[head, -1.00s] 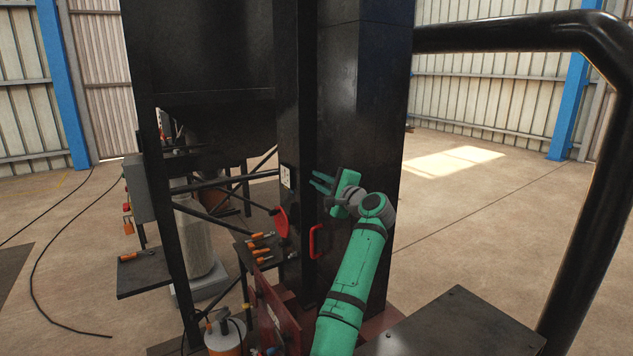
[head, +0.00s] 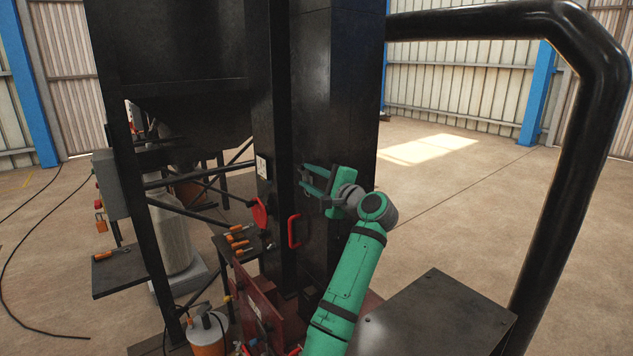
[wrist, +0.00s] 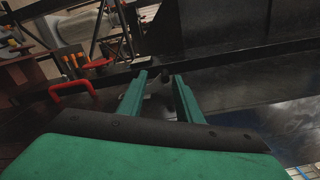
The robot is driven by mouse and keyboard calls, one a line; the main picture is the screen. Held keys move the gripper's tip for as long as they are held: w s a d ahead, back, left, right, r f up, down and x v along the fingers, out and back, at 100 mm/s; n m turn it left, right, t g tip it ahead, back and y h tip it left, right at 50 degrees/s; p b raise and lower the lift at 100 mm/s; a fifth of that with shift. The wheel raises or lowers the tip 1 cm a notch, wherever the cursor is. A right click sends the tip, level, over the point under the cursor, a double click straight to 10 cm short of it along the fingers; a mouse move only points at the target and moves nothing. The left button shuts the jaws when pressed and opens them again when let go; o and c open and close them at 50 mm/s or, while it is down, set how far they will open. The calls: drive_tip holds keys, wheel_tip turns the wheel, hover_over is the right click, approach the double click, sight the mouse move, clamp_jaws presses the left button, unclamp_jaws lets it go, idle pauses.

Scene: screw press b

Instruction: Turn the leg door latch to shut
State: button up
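My gripper (head: 311,180) is at the tall black leg (head: 335,90) of the press, its fingers pointing left at the leg's face. In the wrist view my gripper (wrist: 161,76) has its two green fingers apart. A small dark rounded part (wrist: 156,104) shows between them; it may be the latch, but its turn and any contact are unclear. The red door handle (head: 294,231) is below and left of the fingers in the head view. It also shows at the left of the wrist view (wrist: 72,90). The latch is not clearly visible in the head view.
A red disc-like part (head: 259,213) and a shelf with orange-handled tools (head: 238,240) are left of the leg. A thick black pipe (head: 570,150) curves down on the right. A dark box top (head: 440,312) stands at front right. Open floor lies behind.

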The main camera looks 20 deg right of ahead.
drive_tip(key=shift+v, duration=1.6)
